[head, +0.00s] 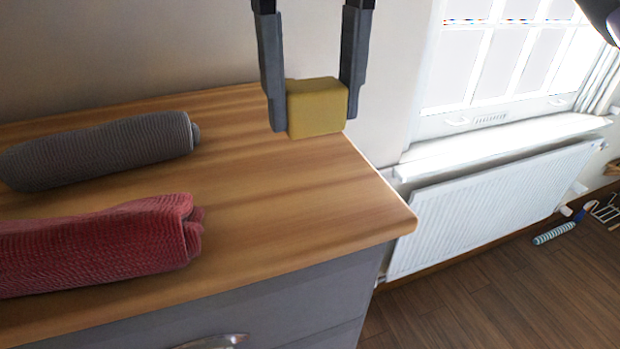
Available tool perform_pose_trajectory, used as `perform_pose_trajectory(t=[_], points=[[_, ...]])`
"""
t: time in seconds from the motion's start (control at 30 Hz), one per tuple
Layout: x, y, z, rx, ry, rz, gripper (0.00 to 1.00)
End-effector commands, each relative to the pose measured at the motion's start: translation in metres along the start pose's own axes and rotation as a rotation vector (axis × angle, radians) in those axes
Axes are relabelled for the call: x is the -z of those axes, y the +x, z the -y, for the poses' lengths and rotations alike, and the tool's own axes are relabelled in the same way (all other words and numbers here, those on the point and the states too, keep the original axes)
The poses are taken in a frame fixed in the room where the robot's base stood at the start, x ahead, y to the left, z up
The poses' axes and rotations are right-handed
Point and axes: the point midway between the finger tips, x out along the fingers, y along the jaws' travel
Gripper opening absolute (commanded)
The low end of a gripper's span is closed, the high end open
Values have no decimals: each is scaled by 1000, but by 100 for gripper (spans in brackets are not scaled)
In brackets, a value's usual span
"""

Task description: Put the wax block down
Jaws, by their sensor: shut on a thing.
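The wax block (317,107) is a yellow, roughly box-shaped piece in the upper middle of the head view. My gripper (314,112) is shut on it, with one dark grey finger on its left side and one on its right. The block is over the back right part of the wooden dresser top (290,200). I cannot tell for sure whether its underside touches the wood or hangs a little above it.
A rolled grey towel (100,148) and a rolled red towel (100,245) lie on the left of the dresser top. The wood to the right of them is clear up to the front and right edges. A white radiator (490,205) stands below the window at right.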

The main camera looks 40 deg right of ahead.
Motion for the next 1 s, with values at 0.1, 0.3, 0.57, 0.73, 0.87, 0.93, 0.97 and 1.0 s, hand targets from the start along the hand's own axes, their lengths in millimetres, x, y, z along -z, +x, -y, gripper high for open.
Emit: perform_pose_trajectory(t=[0.1,0.3,0.57,0.73,0.87,0.93,0.97,1.0], points=[[1,20,0,-2,-2,-4,18],[0,38,0,-1,-2,-1,18],[1,71,0,-2,-2,-3,18],[0,83,0,-2,-2,0,18],[0,83,0,-1,-1,0,18],[0,83,0,-1,-1,0,62],[0,83,0,-1,-1,0,68],[0,82,0,-1,-1,0,72]])
